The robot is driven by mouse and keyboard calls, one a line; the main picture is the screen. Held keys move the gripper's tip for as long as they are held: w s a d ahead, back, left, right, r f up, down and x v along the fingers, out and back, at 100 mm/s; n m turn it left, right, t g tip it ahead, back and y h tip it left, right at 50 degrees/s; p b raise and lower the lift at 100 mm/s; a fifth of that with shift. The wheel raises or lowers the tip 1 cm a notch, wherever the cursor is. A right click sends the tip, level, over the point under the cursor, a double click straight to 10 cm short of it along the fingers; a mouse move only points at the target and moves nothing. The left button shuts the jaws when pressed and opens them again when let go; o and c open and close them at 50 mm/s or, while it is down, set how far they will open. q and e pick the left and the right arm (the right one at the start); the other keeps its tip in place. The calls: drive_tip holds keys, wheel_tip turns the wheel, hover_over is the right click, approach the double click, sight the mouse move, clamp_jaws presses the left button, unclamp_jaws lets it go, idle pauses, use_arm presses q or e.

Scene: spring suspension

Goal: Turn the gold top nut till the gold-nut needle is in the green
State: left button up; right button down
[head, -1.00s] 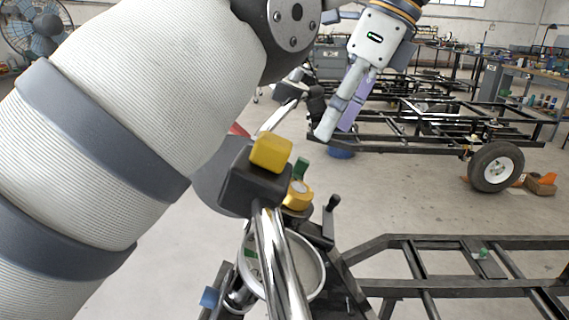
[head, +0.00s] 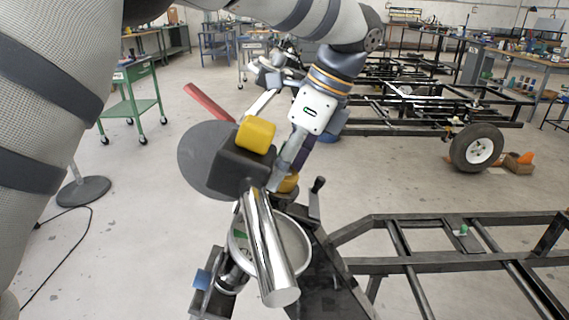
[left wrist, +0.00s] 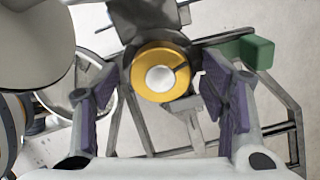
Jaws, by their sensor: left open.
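The gold top nut (head: 288,183) shows only in part in the head view, behind a chrome cylinder and black block. In the left wrist view it is a gold ring (left wrist: 142,78) around a pale round centre, with a dark slot at upper right. My left gripper (left wrist: 162,105) is open, one purple-padded finger on each side of the nut, apart from it. In the head view the left gripper (head: 288,172) comes down over the nut from behind. A round pale-rimmed dial (head: 303,258) with a green patch sits below, partly hidden by the cylinder; I cannot read its needle. My right gripper is not in view.
A yellow knob (head: 256,135) on a black block (head: 240,172) and the chrome cylinder (head: 265,250) stand close in front of the nut. A black crank handle (head: 317,187) is just right of it. A black frame (head: 420,262) extends right. A green block (left wrist: 257,52) lies beyond the right finger.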

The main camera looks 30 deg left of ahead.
use_arm(q)
drive_tip(key=shift+c, duration=0.2)
drive_tip(key=c, duration=1.1)
drive_tip(key=shift+r+n, duration=0.1)
drive_tip(key=shift+n, duration=0.2)
drive_tip(key=shift+n+p, duration=0.35)
drive_tip(key=shift+n, duration=0.65)
drive_tip(key=n, duration=0.8)
drive_tip(key=shift+n, duration=1.9)
